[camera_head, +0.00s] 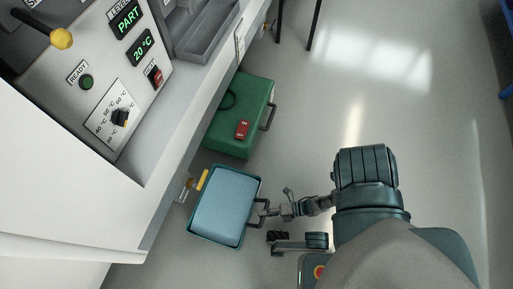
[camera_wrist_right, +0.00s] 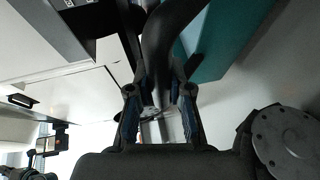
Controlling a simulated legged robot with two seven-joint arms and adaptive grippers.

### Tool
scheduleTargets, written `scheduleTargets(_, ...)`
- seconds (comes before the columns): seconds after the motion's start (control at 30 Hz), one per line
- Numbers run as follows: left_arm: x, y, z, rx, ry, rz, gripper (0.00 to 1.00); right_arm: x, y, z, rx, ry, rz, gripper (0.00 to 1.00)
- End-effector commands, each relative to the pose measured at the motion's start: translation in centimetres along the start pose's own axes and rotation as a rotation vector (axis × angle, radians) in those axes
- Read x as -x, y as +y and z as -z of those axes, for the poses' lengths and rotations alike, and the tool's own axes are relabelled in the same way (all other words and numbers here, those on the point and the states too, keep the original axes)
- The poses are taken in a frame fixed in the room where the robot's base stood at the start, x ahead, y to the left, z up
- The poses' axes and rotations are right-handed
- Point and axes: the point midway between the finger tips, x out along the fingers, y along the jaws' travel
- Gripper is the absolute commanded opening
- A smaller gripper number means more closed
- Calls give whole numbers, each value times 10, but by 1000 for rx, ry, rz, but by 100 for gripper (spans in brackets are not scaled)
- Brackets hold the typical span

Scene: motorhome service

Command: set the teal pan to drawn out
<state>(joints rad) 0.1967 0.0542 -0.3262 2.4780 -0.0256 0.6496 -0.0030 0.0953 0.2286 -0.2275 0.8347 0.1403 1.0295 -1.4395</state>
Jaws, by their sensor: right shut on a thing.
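The teal pan (camera_head: 228,207) lies low beside the base of the white cabinet. It is a shallow teal tray with a pale blue surface inside its rim. A dark handle (camera_head: 262,207) stands out from its right side. My right gripper (camera_head: 270,209) is shut on this handle. In the right wrist view, the fingers (camera_wrist_right: 160,95) close around a dark curved bar, with the teal side of the pan (camera_wrist_right: 215,45) behind. My left gripper is not in view.
A green case (camera_head: 243,112) with a red switch and a side handle stands just behind the pan. The white cabinet (camera_head: 60,160) with a dial and displays rises at the left. A yellow piece (camera_head: 203,180) is at the pan's back left corner. Open floor (camera_head: 370,110) lies to the right.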

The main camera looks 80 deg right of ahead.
Motion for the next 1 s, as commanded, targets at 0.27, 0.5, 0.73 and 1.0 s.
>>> scheduleTargets(0.27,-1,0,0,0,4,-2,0,4,-5,3,-1,2,14,0)
scheduleTargets(0.5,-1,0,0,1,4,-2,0,4,-4,2,0,2,12,45)
scheduleTargets(0.73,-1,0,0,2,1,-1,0,3,-2,2,0,1,6,45)
scheduleTargets(1.0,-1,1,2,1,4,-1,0,36,-3,2,0,1,9,45)
